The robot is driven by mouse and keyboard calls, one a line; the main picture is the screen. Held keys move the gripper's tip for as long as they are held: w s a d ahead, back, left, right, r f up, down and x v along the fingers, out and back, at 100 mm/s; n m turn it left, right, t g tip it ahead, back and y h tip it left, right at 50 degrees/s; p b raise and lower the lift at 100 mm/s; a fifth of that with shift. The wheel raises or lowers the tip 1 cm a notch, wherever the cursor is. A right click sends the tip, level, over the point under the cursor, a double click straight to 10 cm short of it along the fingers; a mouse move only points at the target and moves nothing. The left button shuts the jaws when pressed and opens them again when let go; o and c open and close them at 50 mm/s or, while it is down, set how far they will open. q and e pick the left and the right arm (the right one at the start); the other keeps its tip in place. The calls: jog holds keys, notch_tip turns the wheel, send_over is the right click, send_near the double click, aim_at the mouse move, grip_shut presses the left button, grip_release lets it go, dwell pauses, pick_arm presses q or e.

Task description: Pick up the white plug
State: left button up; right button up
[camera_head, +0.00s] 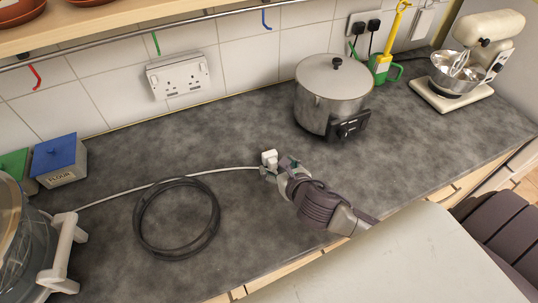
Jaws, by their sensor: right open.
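The white plug (269,157) is on the dark worktop near the middle of the camera_head view, at the end of a pale cable (232,170) that runs off to the left. My right gripper (277,167) reaches in from the lower right and is open. Its fingertips are right at the plug, just in front of and beside it. The lower part of the plug is partly hidden by the fingers, and I cannot tell whether they touch it. My left gripper is not in view.
A coiled black cable (141,226) lies left of the plug. A double wall socket (178,77) is behind. A lidded metal pot (325,101) stands behind right, a stand mixer (497,32) far right, and a glass appliance (12,240) at left. Worktop (235,125) behind the plug is clear.

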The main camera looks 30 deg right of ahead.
aim_at(275, 163)
jog(key=shift+p+x, duration=0.3)
jog(key=shift+x, duration=0.85)
jog(key=x, duration=0.3)
jog(key=shift+w+d+f+p, duration=0.1)
jog(key=shift+f+p, duration=0.1)
jog(key=shift+p, duration=0.1)
jog(key=shift+w+f, duration=0.15)
jog(key=shift+w, duration=0.05)
jog(key=c, duration=0.7)
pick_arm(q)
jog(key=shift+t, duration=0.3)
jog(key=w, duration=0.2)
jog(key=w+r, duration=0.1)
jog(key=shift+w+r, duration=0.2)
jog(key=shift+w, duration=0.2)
pick_arm(e)
jog(key=c, duration=0.6)
